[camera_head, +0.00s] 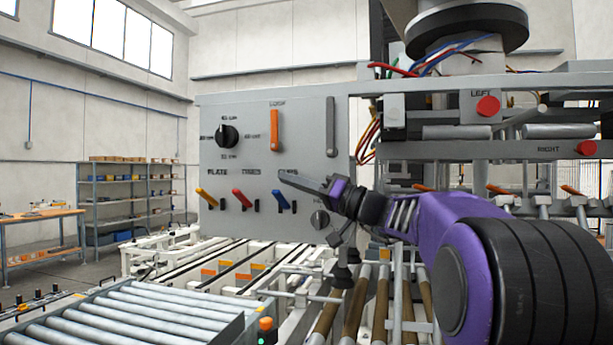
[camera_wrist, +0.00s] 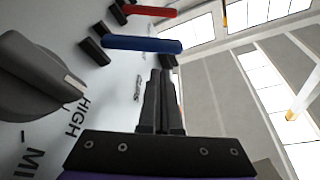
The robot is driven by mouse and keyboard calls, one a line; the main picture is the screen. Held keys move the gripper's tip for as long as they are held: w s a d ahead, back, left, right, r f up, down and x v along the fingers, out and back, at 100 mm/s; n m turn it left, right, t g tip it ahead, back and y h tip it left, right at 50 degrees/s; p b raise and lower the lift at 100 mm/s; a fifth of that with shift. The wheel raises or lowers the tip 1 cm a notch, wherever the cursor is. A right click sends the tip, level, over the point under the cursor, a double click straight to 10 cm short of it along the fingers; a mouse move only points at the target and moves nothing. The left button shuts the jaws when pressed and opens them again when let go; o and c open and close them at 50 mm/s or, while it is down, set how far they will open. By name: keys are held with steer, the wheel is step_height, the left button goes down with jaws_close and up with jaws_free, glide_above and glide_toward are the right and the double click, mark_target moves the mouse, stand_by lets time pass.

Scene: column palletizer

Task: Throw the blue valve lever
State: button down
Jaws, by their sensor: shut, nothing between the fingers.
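The blue valve lever (camera_head: 280,200) sits on the grey control panel (camera_head: 230,112), the rightmost of three small levers; it slants down and to the right. In the wrist view the blue lever (camera_wrist: 142,44) sticks out from the panel just beyond my fingertips. My gripper (camera_head: 284,176) is shut and empty, pointing left, with its tip just above the blue lever in the head view. In the wrist view the closed fingers (camera_wrist: 160,78) appear close to the lever; I cannot tell whether they touch it.
A red lever (camera_head: 243,199) and a yellow lever (camera_head: 206,198) sit left of the blue one. A black dial (camera_head: 227,136), an orange handle (camera_head: 275,131) and a grey handle (camera_head: 331,127) are above. A grey knob (camera_head: 319,219) is lower right. Roller conveyors (camera_head: 150,315) lie below.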

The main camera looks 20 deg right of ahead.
steer(key=shift+s+a+f, duration=0.15)
steer(key=shift+s+f, duration=0.15)
steer(key=shift+f, duration=0.2)
steer(key=shift+s+a+f, duration=0.1)
steer(key=shift+s+f, duration=0.15)
steer(key=shift+f, duration=0.2)
steer(key=shift+f+n+b, duration=0.2)
steer(key=shift+n+b, duration=0.1)
steer(key=shift+b, duration=0.2)
